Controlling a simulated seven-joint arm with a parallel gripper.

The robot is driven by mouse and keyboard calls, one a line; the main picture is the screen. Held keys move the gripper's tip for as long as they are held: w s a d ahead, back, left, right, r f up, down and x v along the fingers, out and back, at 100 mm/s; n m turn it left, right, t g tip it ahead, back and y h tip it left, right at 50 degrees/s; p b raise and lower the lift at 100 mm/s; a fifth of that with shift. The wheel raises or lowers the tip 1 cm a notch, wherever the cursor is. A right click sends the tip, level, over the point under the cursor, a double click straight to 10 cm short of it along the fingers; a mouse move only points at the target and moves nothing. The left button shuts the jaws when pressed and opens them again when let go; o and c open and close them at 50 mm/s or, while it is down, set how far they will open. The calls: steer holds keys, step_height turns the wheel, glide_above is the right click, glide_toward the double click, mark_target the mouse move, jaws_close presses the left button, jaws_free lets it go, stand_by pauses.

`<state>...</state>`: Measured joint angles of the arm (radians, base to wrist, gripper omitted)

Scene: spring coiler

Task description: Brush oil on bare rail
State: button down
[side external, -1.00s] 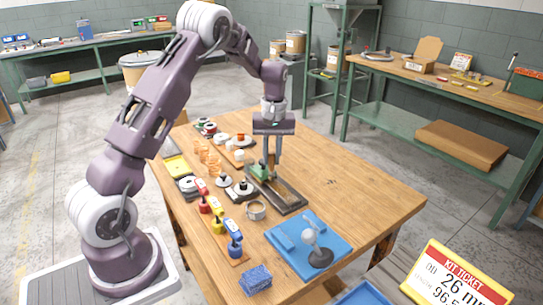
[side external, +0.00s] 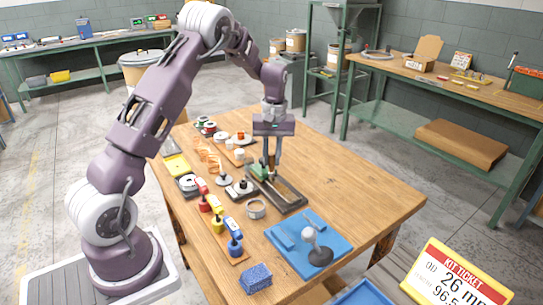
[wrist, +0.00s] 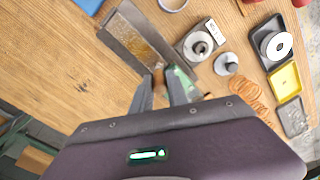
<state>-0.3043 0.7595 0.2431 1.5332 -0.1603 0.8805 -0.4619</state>
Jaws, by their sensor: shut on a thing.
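My gripper (side external: 271,165) is shut on a brush with a brown wooden handle (wrist: 158,82), held over the rail. The brush tip is small and hard to make out. The rail (side external: 292,198) is a long dark metal channel on the table, running away from the gripper towards the front. In the wrist view the rail (wrist: 122,38) shows a glossy amber patch along its middle, close to the brush.
A round cup (side external: 256,209) stands left of the rail. A blue mat (side external: 285,258) with a grey-knobbed lever lies in front. Red, yellow and blue tools (side external: 233,238), copper coils (side external: 213,163) and spools crowd the left side. The table's right side is clear.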

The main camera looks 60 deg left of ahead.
steer(key=shift+d, duration=5.3)
steer(key=shift+a, duration=5.4)
steer(key=shift+d, duration=5.45)
steer(key=shift+r, duration=0.1)
step_height(320, 180, up, 7)
